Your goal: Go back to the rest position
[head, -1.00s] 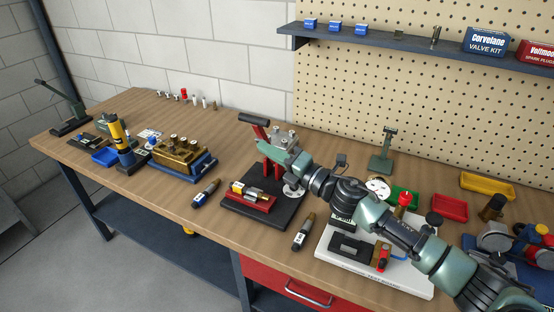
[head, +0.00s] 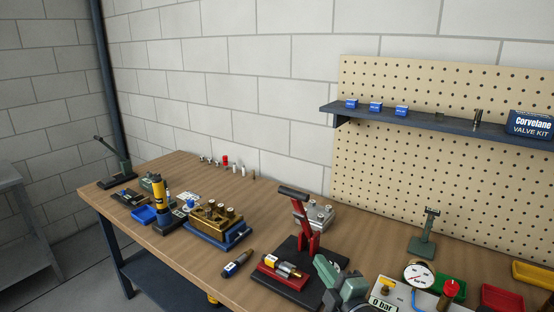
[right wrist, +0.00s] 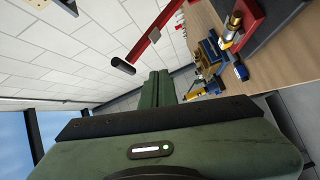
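My right gripper (head: 324,268) is at the bottom of the head view, in front of the black-based press. In the right wrist view its two green fingers (right wrist: 157,88) lie side by side with nothing seen between them; they look shut and empty. The press has an upright red lever (head: 304,228) with a black handle (head: 293,192). A brass and dark cartridge (head: 282,265) lies in its red cradle (head: 279,279). My left gripper is not in view.
A loose dark cartridge (head: 237,264) lies left of the press. A brass block (head: 214,217) on a blue base stands further left. A round gauge (head: 418,274) and red bin (head: 501,299) are right of my arm. Open air lies above the bench.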

